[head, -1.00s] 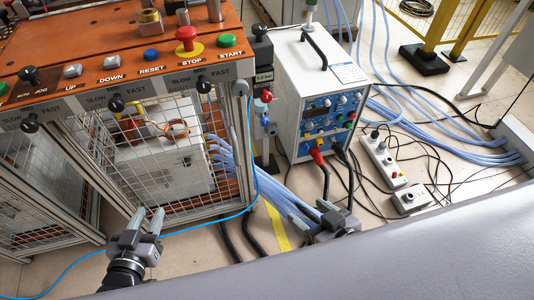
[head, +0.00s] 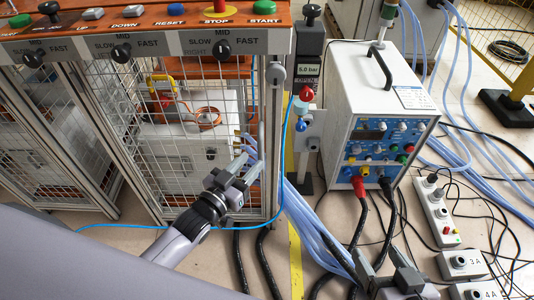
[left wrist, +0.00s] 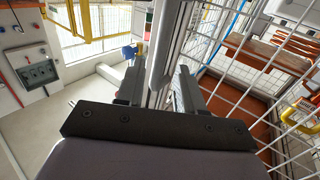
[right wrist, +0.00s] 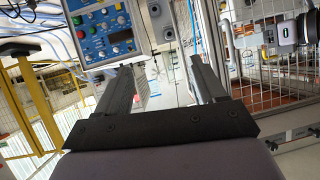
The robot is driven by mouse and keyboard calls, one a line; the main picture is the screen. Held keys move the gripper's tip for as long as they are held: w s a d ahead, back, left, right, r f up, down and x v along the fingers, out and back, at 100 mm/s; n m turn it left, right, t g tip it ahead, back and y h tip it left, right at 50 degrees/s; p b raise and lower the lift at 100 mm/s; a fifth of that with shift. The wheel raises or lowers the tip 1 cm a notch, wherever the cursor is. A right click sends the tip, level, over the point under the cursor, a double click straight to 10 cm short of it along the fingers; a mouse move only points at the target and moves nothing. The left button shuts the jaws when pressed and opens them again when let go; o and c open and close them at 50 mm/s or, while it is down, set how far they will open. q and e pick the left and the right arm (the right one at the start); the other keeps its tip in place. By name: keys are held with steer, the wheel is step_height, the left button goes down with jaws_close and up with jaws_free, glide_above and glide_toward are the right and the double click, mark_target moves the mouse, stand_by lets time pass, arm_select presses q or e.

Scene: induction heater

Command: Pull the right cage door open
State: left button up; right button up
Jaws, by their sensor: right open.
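The right cage door (head: 190,171) is a wire-mesh panel in a grey metal frame, below the orange control panel. It looks closed or nearly so; I cannot tell exactly. My left gripper (head: 240,177) is in front of the door's lower right part, near its right edge. In the left wrist view the left gripper (left wrist: 159,92) is open, with a grey upright bar (left wrist: 163,50) running between its fingers, mesh to the right. I cannot tell whether they touch it. My right gripper (head: 384,272) is open and empty at the bottom right; it shows in the right wrist view (right wrist: 166,82).
A white and blue power unit (head: 381,110) stands right of the cage. Pale blue hoses (head: 312,225) and black cables run over the floor beside it. A white power strip (head: 437,212) lies further right. A copper coil (head: 207,117) shows behind the mesh.

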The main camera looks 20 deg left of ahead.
mark_target(259, 154)
arm_select(q)
steer(key=shift+b+x, duration=0.8)
steer(key=shift+x, duration=2)
jaws_close()
